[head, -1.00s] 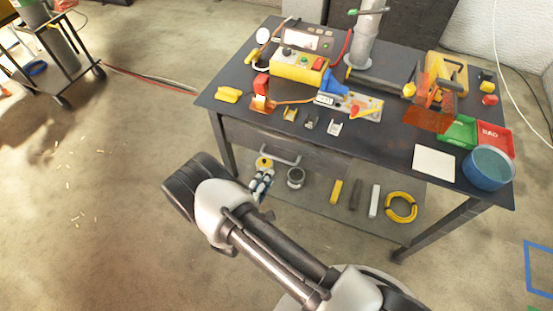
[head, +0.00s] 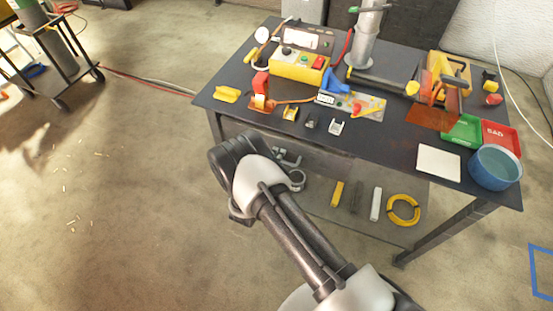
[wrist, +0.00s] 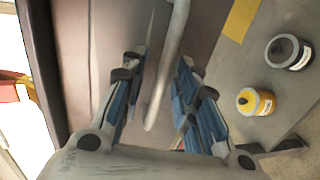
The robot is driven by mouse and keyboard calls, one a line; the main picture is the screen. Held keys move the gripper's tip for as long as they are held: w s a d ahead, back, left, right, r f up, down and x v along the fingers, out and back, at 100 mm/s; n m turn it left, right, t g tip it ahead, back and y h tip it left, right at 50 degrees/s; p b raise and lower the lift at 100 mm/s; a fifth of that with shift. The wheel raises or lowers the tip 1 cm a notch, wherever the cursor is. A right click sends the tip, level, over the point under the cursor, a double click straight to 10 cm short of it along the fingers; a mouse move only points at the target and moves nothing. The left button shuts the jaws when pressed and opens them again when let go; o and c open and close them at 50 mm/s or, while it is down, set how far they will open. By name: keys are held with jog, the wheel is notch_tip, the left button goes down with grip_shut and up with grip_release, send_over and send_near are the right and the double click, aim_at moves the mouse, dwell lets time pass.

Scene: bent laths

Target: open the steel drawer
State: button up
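The steel drawer (head: 325,164) is a grey front under the near edge of the dark workbench. It looks shut. Its handle is mostly hidden behind my arm in the head view. In the wrist view the handle (wrist: 172,65) is a pale bent bar running down from the top edge, in front of the drawer face (wrist: 120,25). My gripper (wrist: 162,62) is open, with its blue-padded fingers on either side of the bar. A gap shows between each finger and the bar. In the head view my gripper is largely hidden by my wrist.
The bench top (head: 390,150) carries a yellow control box (head: 299,67), a blue bowl (head: 494,168) and red and green trays. The lower shelf (head: 325,205) holds a yellow coil (head: 403,210), bars and spools. A yellow-topped spool (wrist: 255,102) sits right of my fingers.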

grip_shut()
dwell(0.6)
